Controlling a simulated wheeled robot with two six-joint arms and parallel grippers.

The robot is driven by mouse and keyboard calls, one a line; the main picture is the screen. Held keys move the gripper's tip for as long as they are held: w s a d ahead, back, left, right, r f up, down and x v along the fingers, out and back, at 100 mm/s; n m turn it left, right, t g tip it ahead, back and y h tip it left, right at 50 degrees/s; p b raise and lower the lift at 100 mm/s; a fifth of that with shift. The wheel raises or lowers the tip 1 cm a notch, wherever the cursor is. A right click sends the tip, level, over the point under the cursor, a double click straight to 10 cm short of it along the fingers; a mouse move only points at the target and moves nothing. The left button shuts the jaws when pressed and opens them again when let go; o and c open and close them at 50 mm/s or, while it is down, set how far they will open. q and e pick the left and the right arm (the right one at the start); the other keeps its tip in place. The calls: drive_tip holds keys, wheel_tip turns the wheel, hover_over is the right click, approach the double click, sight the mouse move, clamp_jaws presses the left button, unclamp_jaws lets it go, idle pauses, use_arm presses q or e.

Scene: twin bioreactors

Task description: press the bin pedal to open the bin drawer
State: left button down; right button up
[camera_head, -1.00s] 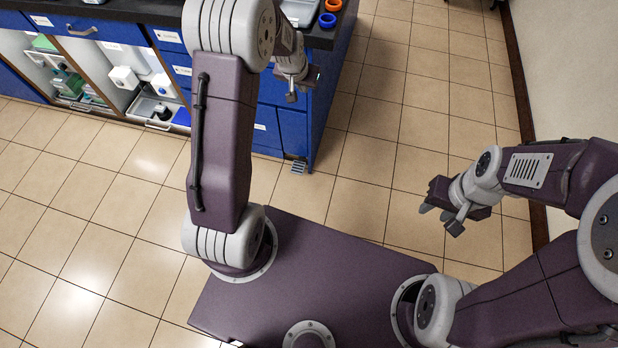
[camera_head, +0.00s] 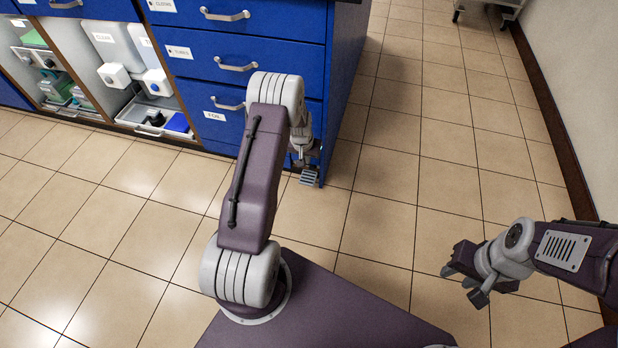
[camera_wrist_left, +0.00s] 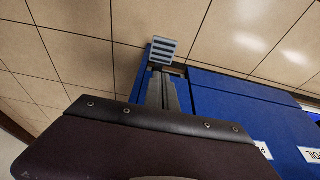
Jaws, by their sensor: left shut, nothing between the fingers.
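The bin pedal (camera_head: 309,178) is a small grey slatted plate at floor level, by the foot of the blue cabinet's right corner. It also shows in the left wrist view (camera_wrist_left: 163,49), just beyond the fingertips. My left gripper (camera_head: 303,162) is shut and empty, low in front of the cabinet corner and close to the pedal. In the left wrist view the fingers (camera_wrist_left: 164,92) point towards the pedal; I cannot tell whether they touch it. The cabinet front above the pedal is mostly hidden by my left arm; no drawer stands out there. My right gripper (camera_head: 461,277) is open and empty, over the floor at right.
The blue cabinet (camera_head: 255,47) has labelled drawers with metal handles. An open bay (camera_head: 130,60) at left holds white containers and a grey tray (camera_head: 152,118).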

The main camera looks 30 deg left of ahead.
sight(309, 177)
use_arm(q)
drive_tip(key=b+x, duration=0.3)
drive_tip(key=x, duration=0.1)
drive_tip(key=b+x, duration=0.4)
drive_tip(key=x, duration=0.1)
drive_tip(key=s+b+x, duration=0.1)
drive_tip(key=b+x, duration=0.2)
drive_tip(key=x, duration=0.2)
drive_tip(key=shift+d+f, duration=0.1)
drive_tip(key=shift+d, duration=0.1)
